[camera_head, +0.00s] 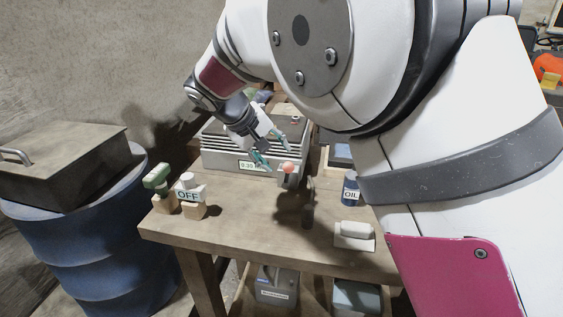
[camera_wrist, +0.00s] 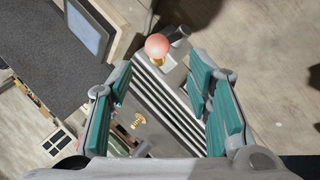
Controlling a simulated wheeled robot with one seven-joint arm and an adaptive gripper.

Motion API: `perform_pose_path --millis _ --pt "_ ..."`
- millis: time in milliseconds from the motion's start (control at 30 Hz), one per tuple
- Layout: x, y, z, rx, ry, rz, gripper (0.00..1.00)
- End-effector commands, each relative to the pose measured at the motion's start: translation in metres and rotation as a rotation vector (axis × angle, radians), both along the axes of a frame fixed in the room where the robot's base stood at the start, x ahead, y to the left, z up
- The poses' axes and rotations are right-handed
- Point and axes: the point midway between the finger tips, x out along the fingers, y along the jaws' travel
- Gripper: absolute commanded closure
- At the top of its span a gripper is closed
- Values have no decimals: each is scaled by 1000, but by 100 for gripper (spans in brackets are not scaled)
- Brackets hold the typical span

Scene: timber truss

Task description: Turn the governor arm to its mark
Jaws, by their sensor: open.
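A pink ball knob (camera_head: 288,167) sits at the front right corner of a slatted grey machine (camera_head: 225,160) on the wooden table. I take it as the end of the governor arm; the arm itself is hard to make out. My gripper (camera_head: 269,149) is open, its teal-padded fingers just above and left of the knob. In the wrist view the knob (camera_wrist: 157,46) shows just beyond the open fingertips (camera_wrist: 160,76), between their lines, with no visible contact. A small display reading about 0.20 (camera_head: 250,165) is on the machine's front. I cannot make out the mark.
A green-topped block (camera_head: 157,178) and an OFF sign (camera_head: 188,195) stand at the table's left. An OIL can (camera_head: 351,190) and a white block (camera_head: 354,231) are at the right. A blue drum (camera_head: 95,245) bears a metal box (camera_head: 65,165).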

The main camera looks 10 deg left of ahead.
Motion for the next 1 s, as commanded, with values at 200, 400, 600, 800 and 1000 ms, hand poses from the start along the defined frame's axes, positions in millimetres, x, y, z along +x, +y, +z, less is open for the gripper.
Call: perform_pose_path --millis 200,400,600,800,1000 --pt "-15 11 27 0 -2 1 54" --pt "-21 13 34 -2 0 0 54" --pt "-21 13 35 -2 0 0 54" --pt "-22 -3 42 10 11 -22 93" --pt "-47 -89 73 73 80 -128 100"
